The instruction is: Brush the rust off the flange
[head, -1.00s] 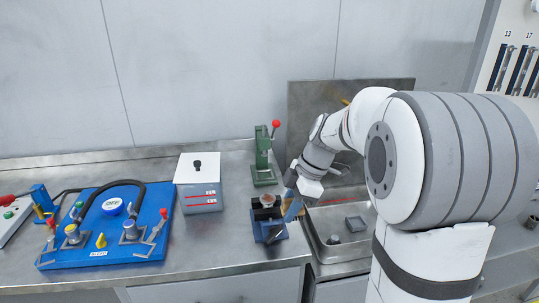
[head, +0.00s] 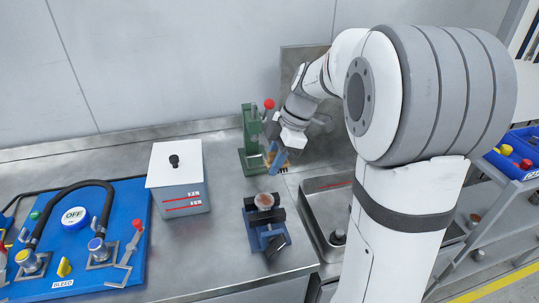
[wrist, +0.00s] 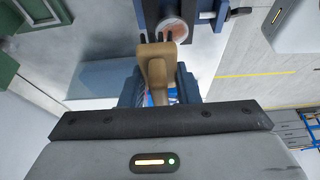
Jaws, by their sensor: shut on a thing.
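The flange (head: 264,200) is a round disc with a reddish-brown rusty face, held in a blue and black vise (head: 270,238) on the steel bench. In the wrist view the flange (wrist: 171,28) shows at the top, partly covered by the brush. My gripper (head: 278,157) has blue fingers and is shut on a tan-handled brush (wrist: 158,62) with dark bristle tufts. In the head view it is above and behind the vise, near the green press. The brush appears apart from the flange, though the wrist view overlaps them.
A green press (head: 254,140) with a red knob stands close behind my gripper. A grey box with a white lid (head: 176,165) stands left of the vise. A blue pump board (head: 95,240) lies farther left. A steel sink or tray (head: 328,215) is at the right.

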